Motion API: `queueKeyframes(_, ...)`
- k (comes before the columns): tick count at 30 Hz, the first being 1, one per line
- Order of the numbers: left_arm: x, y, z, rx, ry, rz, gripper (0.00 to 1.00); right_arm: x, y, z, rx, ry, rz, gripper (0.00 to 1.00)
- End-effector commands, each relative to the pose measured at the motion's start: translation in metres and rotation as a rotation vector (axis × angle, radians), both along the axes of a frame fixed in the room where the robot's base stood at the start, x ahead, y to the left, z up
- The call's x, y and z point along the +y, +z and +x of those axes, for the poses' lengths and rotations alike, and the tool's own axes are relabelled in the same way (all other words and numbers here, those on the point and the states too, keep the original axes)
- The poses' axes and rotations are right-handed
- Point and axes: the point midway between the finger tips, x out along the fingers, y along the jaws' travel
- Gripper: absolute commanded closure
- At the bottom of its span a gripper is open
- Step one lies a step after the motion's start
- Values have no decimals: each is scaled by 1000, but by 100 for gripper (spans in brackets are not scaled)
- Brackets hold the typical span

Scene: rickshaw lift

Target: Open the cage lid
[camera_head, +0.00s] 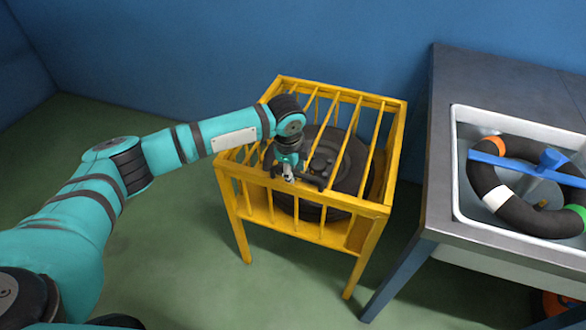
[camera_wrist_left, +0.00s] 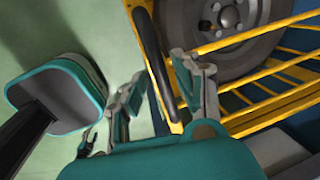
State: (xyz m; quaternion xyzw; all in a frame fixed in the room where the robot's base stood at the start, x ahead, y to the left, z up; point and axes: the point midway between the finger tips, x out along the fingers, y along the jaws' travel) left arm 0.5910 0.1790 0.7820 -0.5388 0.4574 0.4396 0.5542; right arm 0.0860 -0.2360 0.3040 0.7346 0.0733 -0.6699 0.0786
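The yellow cage (camera_head: 376,210) stands in the middle of the head view. Its barred lid (camera_head: 345,95) lies flat and closed on top, over a dark wheel (camera_head: 350,165). My left gripper (camera_head: 289,177) is at the lid's front edge, pointing down. In the left wrist view my left gripper (camera_wrist_left: 158,95) is open, with a dark bar-shaped handle (camera_wrist_left: 152,50) between its fingers, closer to the right-hand finger. I cannot tell whether they touch. A small gripper-like part (camera_wrist_left: 88,142), possibly my right gripper, shows at the lower left; its state is unclear.
A grey table (camera_head: 450,90) with a white basin (camera_head: 458,160) stands right of the cage. The basin holds a dark ring with coloured bands and a blue bar (camera_head: 520,165). A blue wall is close behind the cage. Green floor (camera_head: 170,260) is free in front and left.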

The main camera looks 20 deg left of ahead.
Motion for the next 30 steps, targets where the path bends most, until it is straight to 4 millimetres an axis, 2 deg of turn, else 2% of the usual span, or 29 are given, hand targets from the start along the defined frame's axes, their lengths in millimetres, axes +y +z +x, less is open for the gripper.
queueKeyframes(1, 0, 0, 0, 0, 0, 0, 78, 0, 0, 0, 0, 0, 0, 60)
queueKeyframes(6, 0, 0, 0, 0, 0, 0, 100, 0, 0, 0, 0, 0, 0, 60)
queueKeyframes(20, 0, 4, 0, 0, 1, 0, 100, 0, 2, 0, 0, 0, 0, 60)
queueKeyframes(26, 0, 30, 3, -3, 1, -2, 100, 0, 23, 0, 0, 0, 1, 60)
queueKeyframes(30, 0, 67, 8, -3, 3, -2, 100, 1, 52, 0, 0, 0, 1, 60)
